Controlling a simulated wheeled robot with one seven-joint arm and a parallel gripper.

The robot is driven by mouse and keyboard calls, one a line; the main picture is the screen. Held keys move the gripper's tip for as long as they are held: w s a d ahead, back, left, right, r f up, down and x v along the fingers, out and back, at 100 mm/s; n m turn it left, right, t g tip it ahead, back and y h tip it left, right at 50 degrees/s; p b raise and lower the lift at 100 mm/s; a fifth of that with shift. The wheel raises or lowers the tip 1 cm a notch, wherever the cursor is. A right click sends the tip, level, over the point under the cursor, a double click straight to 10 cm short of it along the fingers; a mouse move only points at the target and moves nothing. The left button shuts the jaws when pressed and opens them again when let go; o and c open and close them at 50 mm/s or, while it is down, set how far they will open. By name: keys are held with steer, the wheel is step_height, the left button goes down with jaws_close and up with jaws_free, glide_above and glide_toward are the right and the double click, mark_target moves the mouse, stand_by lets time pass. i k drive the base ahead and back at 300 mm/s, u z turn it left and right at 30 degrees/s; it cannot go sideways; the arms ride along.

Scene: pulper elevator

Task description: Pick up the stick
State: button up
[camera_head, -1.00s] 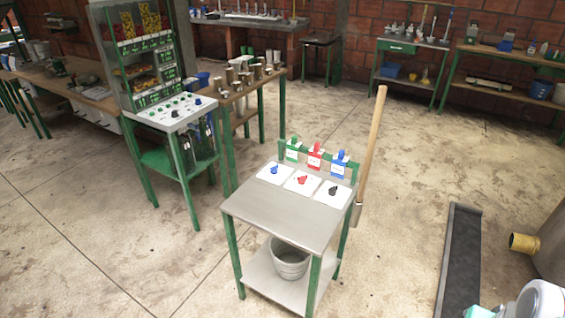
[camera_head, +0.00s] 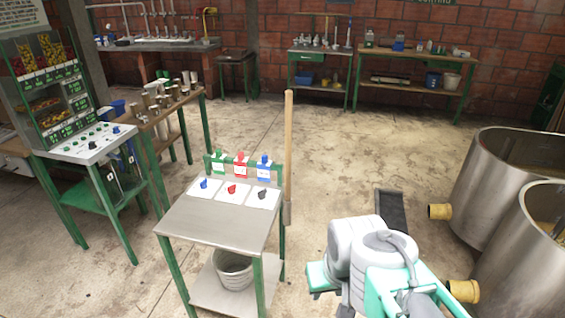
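The stick (camera_head: 288,140) is a long light-wood pole with a grey metal piece at its low end. It stands nearly upright at the right side of a small metal-topped table, apart from my arm. My white and teal arm is at the lower right, to the right of the table and below the stick in the picture. The end of my arm is hard to make out, and I cannot see the fingers clearly. Nothing is seen held.
The small table (camera_head: 205,228) has green legs, colored switches and a bucket (camera_head: 233,272) on its lower shelf. A dark floor strip (camera_head: 391,212) and large steel tanks (camera_head: 490,185) are on the right. Open concrete floor lies behind the table.

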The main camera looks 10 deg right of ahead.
mark_target(288, 94)
steer(key=z, duration=0.5)
steer(key=k, duration=0.65)
steer(key=i, duration=0.95)
steer(key=u, duration=1.4)
steer(key=i, duration=0.5)
steer(key=u, duration=0.6)
